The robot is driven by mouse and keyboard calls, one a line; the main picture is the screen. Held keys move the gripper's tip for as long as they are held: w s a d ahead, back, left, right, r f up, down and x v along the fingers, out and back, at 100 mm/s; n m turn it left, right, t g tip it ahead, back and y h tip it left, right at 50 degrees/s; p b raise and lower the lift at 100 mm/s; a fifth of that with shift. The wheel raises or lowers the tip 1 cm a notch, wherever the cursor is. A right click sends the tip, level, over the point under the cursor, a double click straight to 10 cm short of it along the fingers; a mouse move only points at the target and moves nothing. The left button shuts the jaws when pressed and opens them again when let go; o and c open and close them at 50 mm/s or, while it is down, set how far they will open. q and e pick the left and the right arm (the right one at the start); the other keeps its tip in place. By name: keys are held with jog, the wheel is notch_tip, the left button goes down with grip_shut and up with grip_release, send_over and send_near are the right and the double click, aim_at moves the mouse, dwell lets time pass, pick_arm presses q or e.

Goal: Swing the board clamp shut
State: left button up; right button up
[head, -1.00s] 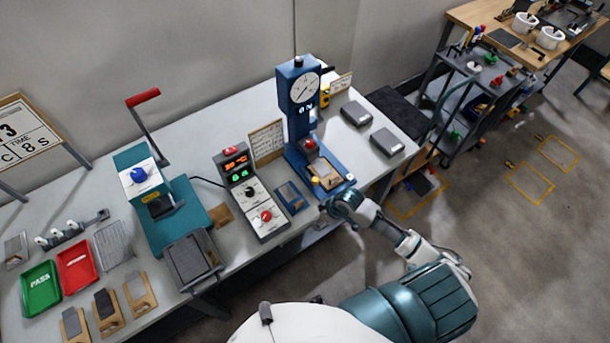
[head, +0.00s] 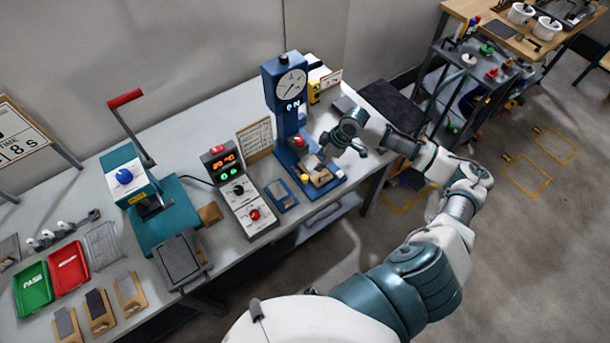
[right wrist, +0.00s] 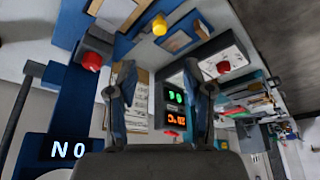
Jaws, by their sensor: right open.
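The blue gauge stand (head: 285,95) with a round dial stands at the right of the bench. On its base lies a small tan and grey board (head: 318,172). A yellow knob (head: 304,178) beside the board looks like part of the clamp; whether it is swung open or shut is unclear. The knob also shows in the right wrist view (right wrist: 159,25). A red knob (right wrist: 92,61) sits on the stand. My right gripper (head: 343,147) is open and empty, above and right of the board, apart from it. My left gripper is not in view.
A control box (head: 238,190) with lit digits and a blue tray (head: 281,194) stand left of the gauge stand. A teal press (head: 165,210) with a red-handled lever is further left. A grey block (head: 345,104) lies behind my right gripper. A cart (head: 470,85) stands beyond the bench.

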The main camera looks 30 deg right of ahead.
aim_at(306, 177)
jog(key=x, duration=1.3)
jog(key=shift+w, duration=0.1)
jog(key=shift+d, duration=0.1)
jog(key=shift+c, duration=0.2)
grip_shut()
